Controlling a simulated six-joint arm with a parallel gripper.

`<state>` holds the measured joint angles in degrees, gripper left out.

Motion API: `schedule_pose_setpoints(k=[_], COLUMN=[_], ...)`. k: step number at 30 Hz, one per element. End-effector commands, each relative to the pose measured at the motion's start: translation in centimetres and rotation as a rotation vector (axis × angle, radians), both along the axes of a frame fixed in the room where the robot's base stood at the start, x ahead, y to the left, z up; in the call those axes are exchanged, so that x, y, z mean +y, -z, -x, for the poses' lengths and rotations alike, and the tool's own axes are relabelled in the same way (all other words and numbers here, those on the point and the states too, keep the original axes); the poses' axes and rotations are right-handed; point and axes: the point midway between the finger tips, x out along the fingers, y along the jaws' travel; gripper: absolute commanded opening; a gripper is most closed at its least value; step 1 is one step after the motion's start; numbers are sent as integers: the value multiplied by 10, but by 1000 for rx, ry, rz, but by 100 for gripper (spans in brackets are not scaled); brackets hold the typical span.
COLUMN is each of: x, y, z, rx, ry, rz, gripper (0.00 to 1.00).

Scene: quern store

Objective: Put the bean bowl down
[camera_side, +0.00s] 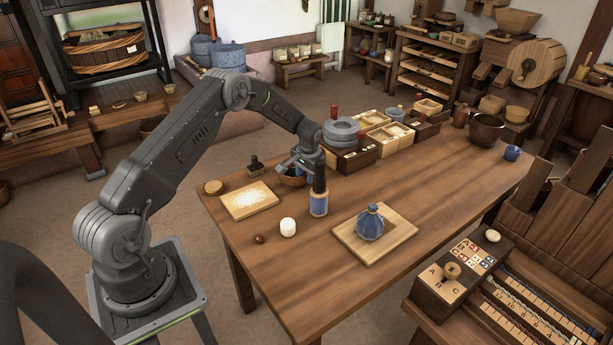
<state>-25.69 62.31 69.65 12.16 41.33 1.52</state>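A small brown bowl (292,181) with dark contents, which looks like the bean bowl, is at the far side of the wooden table, left of the middle. My gripper (297,166) points down at this bowl, with its fingers at or over the rim. The fingers are small and partly hidden, so I cannot tell whether they are closed on the rim. I also cannot tell whether the bowl rests on the table (270,290) or hangs just above it. A blue jar with a tall black top (319,203) stands in front and hides the bowl's right side.
A blue bag (370,224) sits on a board to the right. Grey stone rings (341,132) and wooden boxes (390,136) line the back.

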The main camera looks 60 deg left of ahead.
Motion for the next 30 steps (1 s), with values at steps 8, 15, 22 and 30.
schedule_pose_setpoints(k=[8, 15, 22, 30], x=[-11, -18, -26, -96], y=[-57, -97, -121, -223], z=[2, 5, 7, 41], rx=[-3, -2, -8, -99], ry=[2, 0, 6, 68], rz=[-2, -1, -1, 1], gripper=[34, 34, 34, 34])
